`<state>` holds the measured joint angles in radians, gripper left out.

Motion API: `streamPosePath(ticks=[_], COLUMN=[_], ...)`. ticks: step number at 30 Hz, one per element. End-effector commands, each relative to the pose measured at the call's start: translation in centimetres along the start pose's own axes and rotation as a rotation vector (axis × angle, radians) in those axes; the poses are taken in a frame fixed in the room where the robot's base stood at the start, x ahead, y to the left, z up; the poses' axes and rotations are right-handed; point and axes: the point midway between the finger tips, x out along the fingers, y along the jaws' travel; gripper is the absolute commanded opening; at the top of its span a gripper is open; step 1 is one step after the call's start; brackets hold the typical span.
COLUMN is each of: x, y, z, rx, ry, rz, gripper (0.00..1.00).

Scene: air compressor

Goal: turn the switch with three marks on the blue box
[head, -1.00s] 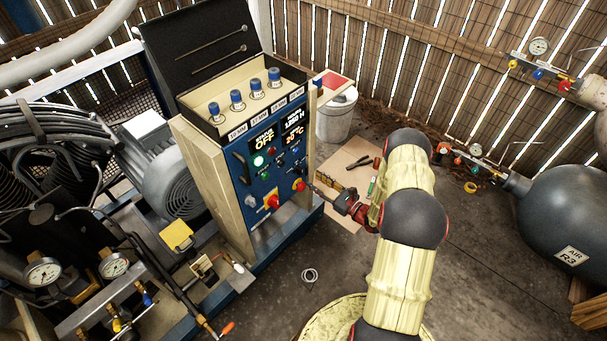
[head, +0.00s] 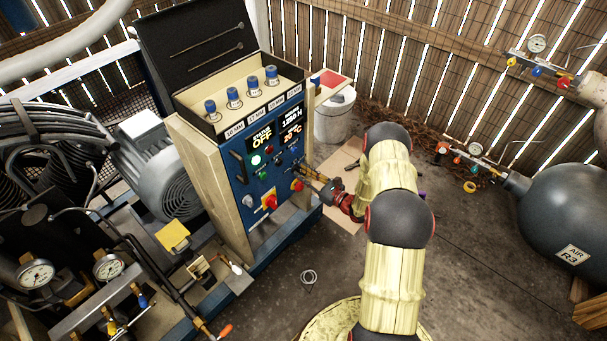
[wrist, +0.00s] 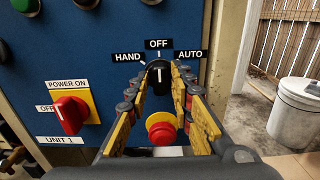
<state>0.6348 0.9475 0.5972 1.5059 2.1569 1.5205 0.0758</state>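The switch with three marks (wrist: 159,78) is a black knob on the blue box (wrist: 85,55), under the labels HAND, OFF and AUTO. Its white line stands upright, at OFF. My gripper (wrist: 160,72) is open, with one yellow-and-black finger on each side of the knob; contact cannot be made out. In the head view my gripper (head: 312,176) reaches the right part of the blue box's front (head: 247,207) and hides the switch there.
A red push button (wrist: 161,130) on a yellow base sits just below the knob, between my fingers. A red rotary POWER switch (wrist: 69,115) is to the left. A white bucket (wrist: 300,108) stands right of the box. A grey tank (head: 565,215) lies far right.

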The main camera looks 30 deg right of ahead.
Motion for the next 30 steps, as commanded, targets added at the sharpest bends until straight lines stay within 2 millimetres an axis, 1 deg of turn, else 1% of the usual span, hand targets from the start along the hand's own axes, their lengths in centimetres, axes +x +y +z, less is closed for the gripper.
streamPosePath(ticks=[1, 11, 22, 26, 30], x=[-0.01, -0.01, -0.02, -0.02, -0.01], y=[0.0, 0.0, 0.0, -0.02, -0.07], z=[-0.01, -0.01, 0.0, 0.03, 0.09], rx=[0.0, 0.0, 0.013, 0.051, 0.128], ry=[0.0, 0.0, 0.0, 0.0, 0.0], rz=[0.0, 0.0, 0.0, 0.0, 0.0], gripper=[0.18, 0.0, 0.0, 0.0, 0.0])
